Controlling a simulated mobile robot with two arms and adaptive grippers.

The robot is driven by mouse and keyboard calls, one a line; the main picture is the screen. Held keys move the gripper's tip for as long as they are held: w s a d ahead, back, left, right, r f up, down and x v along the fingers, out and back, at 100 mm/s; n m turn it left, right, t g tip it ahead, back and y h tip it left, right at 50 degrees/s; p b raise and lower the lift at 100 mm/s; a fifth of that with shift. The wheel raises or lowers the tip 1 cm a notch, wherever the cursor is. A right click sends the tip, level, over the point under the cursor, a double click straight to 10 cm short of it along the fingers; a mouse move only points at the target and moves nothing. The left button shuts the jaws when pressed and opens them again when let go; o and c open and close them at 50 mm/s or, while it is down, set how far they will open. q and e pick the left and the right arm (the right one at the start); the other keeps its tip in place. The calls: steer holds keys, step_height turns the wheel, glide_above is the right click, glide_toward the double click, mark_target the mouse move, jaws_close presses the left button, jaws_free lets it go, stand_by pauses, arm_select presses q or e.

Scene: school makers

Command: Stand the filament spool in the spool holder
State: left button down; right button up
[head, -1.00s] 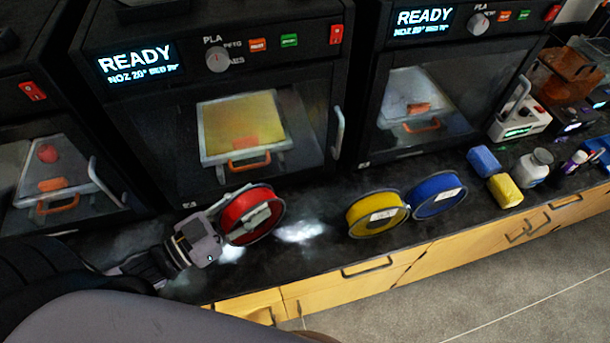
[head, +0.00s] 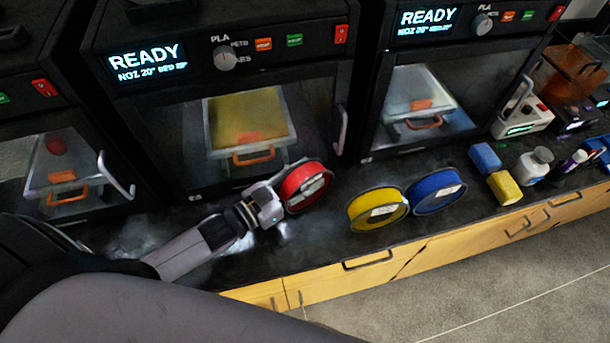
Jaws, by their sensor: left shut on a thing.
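A red filament spool (head: 303,188) is upright on its edge, with a pale label on its face. My left gripper (head: 281,199) is shut on the left side of the red spool; its fingertips are partly hidden. The spool is in front of the middle printer, left of a yellow spool; whether it touches the counter I cannot tell. The yellow spool (head: 372,212) and a blue spool (head: 437,190) stand upright side by side. I cannot make out a separate spool holder. My right gripper is not in view.
The middle printer's door handle (head: 340,132) sticks out close behind the red spool. Blue (head: 485,157) and yellow (head: 504,188) blocks and a white jar (head: 535,165) stand farther right on the dark counter (head: 317,247). A short bare stretch lies between the red and yellow spools.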

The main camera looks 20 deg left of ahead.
arm_select(q)
steer(key=shift+f, duration=0.15)
steer(key=c, duration=1)
jaws_free()
steer(key=shift+c, duration=0.2)
